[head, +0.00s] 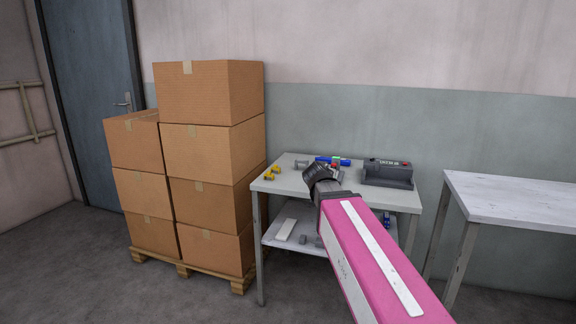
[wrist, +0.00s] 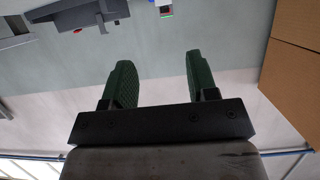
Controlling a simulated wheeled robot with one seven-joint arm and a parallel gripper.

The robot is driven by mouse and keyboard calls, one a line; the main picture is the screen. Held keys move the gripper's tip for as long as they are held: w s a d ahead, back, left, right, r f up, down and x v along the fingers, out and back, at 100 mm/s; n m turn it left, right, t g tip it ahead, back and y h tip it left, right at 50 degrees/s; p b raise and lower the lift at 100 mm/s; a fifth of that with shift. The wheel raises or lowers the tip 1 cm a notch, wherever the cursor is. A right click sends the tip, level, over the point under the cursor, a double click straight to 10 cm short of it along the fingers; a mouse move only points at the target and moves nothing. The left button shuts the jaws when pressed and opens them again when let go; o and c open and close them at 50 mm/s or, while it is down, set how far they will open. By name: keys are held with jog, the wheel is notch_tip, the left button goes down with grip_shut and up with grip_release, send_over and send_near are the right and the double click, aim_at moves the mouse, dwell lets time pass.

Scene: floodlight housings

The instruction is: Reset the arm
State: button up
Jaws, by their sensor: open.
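My pink and white arm reaches from the lower right of the head view toward the table, with its dark wrist end in front of the tabletop. My gripper (wrist: 158,60) shows in the wrist view with its two green fingers spread apart. Nothing is between the fingers, and wall shows behind the gap. In the head view the fingers cannot be made out.
A grey table (head: 283,184) holds yellow parts (head: 270,174), a blue item (head: 343,162) and a dark grey device (head: 388,173). Stacked cardboard boxes (head: 212,150) stand on a pallet (head: 238,284) to the left. A white table (head: 515,200) on the right looks empty.

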jog(key=s+d+f+n+g+y, duration=0.1)
jog(key=s+f+g, duration=0.3)
jog(key=f, duration=0.7)
jog(key=s+d+f+n+g+y, duration=0.1)
jog(key=s+f+g, duration=0.3)
jog(key=s+f, duration=0.5)
jog(key=s+d+f+n+g+y, duration=0.1)
jog(key=s+f+g, duration=0.4)
jog(key=f, duration=0.8)
jog(key=shift+s+d+n+y, duration=0.3)
jog(key=shift+s+d+y, duration=0.3)
jog(key=shift+s+d, duration=0.55)
jog(key=shift+f, duration=0.1)
